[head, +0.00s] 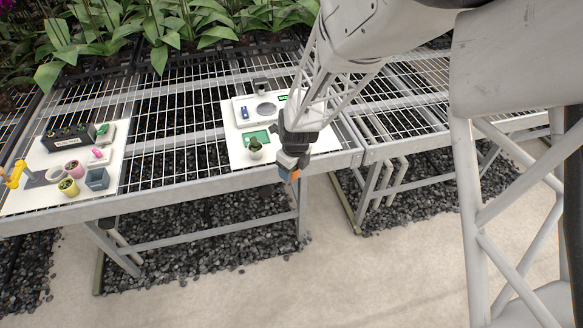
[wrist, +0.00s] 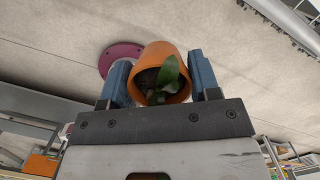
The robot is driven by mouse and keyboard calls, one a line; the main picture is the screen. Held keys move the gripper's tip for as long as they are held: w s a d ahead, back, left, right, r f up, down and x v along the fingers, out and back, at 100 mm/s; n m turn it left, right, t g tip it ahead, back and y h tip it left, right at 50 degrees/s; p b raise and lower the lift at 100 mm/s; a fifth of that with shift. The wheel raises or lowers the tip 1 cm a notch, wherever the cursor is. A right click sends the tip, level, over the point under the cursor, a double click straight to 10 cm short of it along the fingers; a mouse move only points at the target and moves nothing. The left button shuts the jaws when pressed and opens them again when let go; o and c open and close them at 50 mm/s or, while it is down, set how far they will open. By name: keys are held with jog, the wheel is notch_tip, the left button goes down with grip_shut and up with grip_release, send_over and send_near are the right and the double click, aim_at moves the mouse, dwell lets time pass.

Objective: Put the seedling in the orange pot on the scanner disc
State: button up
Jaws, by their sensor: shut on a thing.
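The orange pot (wrist: 158,66) is between the two blue fingers of my gripper (wrist: 160,80) in the wrist view, with a green-leaved seedling (wrist: 168,75) in it. In the head view my gripper (head: 289,166) is at the front edge of the bench, right of the pale pot, and only a sliver of the orange pot (head: 295,175) shows. The gripper hides the rest. The scanner disc seems to be the grey round plate (head: 266,109) on the white board, behind and left of my gripper. Nothing stands on it.
A pale pot with a plant (head: 255,150) stands near a green square (head: 257,135) on the white board (head: 236,155). A small blue object (head: 244,113) lies left of the disc. A left board holds a black tray (head: 68,138), several pots and a yellow-handled tool (head: 17,173).

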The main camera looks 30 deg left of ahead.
jog(key=w+a+r, duration=0.2)
jog(key=w+a, duration=0.6)
jog(key=w+a+r, duration=0.1)
jog(key=w+a, duration=0.7)
jog(key=shift+r, duration=0.35)
send_over(266, 107)
jog(key=shift+s+d+f, duration=0.1)
jog(key=shift+d+f, duration=0.1)
jog(key=shift+f, duration=0.55)
dwell(0.4)
jog(key=shift+f, duration=1.75)
jog(key=shift+f, duration=0.1)
